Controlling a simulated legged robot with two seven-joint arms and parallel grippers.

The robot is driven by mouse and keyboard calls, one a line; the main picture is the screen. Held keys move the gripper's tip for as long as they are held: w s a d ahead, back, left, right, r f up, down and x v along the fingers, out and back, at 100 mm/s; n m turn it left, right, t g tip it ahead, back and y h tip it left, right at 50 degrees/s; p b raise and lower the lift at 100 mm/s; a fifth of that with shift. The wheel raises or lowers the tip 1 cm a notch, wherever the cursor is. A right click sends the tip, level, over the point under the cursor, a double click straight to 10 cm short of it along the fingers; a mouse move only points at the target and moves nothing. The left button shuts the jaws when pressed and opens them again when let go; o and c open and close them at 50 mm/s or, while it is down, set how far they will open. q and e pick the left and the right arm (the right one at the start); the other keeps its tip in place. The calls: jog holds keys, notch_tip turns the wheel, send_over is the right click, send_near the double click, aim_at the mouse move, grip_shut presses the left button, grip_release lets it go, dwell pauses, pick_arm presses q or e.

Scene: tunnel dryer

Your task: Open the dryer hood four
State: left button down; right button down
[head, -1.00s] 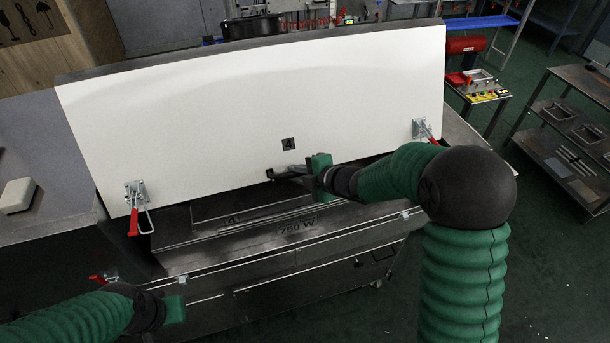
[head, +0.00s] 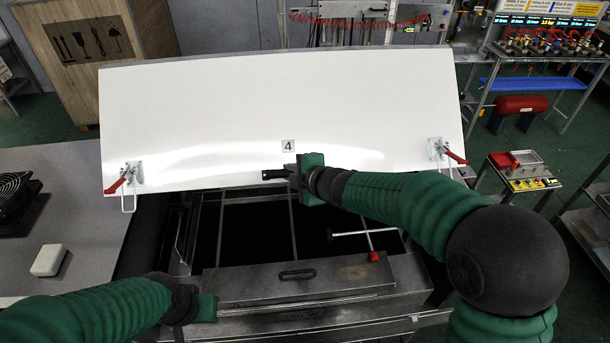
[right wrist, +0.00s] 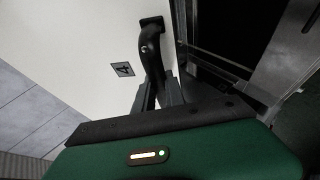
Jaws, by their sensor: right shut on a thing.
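The white dryer hood (head: 230,110), marked with a 4 label (head: 288,146), is raised and tilted back in the head view. A dark opening (head: 260,235) shows beneath its lower edge. My right gripper (head: 290,175) is shut on the hood's black handle (head: 272,174) below the label. In the right wrist view the handle (right wrist: 151,55) runs down between the fingers, and the label (right wrist: 122,69) is beside it. Red-handled latches hang at the hood's left (head: 124,182) and right (head: 445,152) ends, apart from the dryer body. My left gripper (head: 207,307) is at the lower left; its fingers are not clear.
A metal front ledge (head: 300,283) with a handle lies below the opening. A red-tipped rod (head: 370,240) is over the opening. A grey top (head: 50,215) with a fan (head: 15,195) and a white box (head: 49,260) is at left. A control box (head: 525,172) stands at right.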

pick_arm(q)
jog(key=shift+w+d+r, duration=0.1)
jog(key=shift+w+r, duration=0.05)
jog(key=shift+w, duration=0.1)
pick_arm(e)
jog(key=shift+w+r, duration=0.1)
jog(key=shift+w, duration=0.2)
jog(key=shift+s, duration=0.1)
jog(key=c, duration=1.5)
grip_release()
pick_arm(q)
jog(key=shift+w, duration=0.15)
pick_arm(e)
jog(key=shift+o, duration=0.5)
jog(key=shift+w+a, duration=0.1)
jog(key=shift+w, duration=0.15)
pick_arm(q)
jog(key=shift+a, duration=0.2)
pick_arm(e)
jog(key=shift+s, duration=0.15)
jog(key=shift+r, duration=0.1)
